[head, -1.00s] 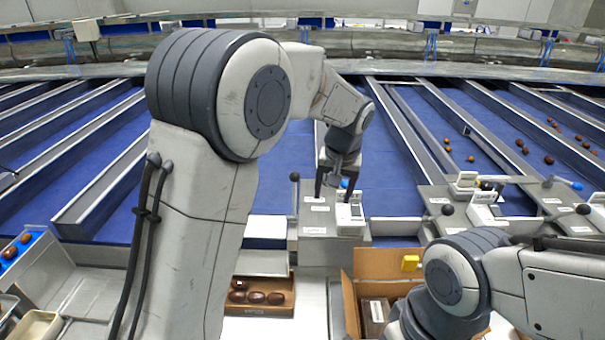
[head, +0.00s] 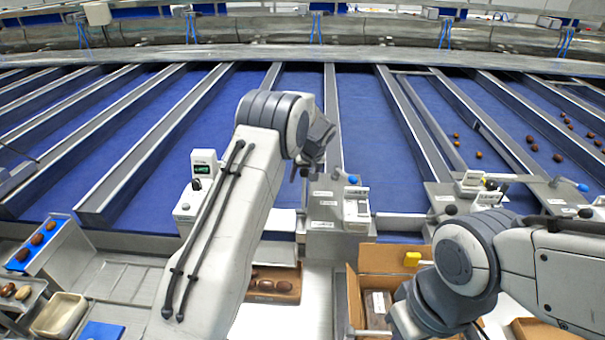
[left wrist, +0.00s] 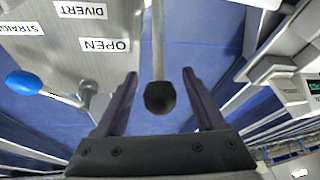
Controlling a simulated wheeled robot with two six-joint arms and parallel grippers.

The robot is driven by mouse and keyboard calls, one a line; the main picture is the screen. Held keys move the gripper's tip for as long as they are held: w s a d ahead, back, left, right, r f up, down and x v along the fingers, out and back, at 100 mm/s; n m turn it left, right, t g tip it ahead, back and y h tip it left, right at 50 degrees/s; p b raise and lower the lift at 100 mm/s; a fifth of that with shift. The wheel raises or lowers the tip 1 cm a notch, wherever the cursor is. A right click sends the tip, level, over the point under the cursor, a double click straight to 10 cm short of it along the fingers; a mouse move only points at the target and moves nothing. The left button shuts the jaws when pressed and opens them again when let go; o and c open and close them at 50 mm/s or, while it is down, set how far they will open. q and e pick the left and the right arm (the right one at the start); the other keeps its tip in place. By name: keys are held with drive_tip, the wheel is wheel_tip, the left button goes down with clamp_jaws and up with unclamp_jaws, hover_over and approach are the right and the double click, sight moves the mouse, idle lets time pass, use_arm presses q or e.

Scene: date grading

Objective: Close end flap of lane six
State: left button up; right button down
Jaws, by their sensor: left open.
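In the left wrist view a black ball knob (left wrist: 159,97) on a straight metal rod (left wrist: 158,40) sits between the two fingers of my left gripper (left wrist: 160,88). The gripper is open, with a gap on each side of the knob. A metal plate labelled OPEN (left wrist: 105,45) and DIVERT is beside the rod. In the head view my left gripper (head: 300,172) is at the left edge of the grey control box (head: 323,212) at a lane's end; it hides the knob there. Lane numbers are not readable, and I cannot tell the flap's position. My right gripper is out of view.
A blue-knobbed lever (head: 353,180) stands on the same box; it also shows in the left wrist view (left wrist: 25,83). An open cardboard box (head: 378,260) is below right, beside my right arm.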

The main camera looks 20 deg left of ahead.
use_arm(q)
drive_tip(key=shift+w+a+f, duration=0.15)
drive_tip(key=shift+f, duration=0.3)
drive_tip(key=shift+c, duration=0.3)
clamp_jaws()
idle(0.9)
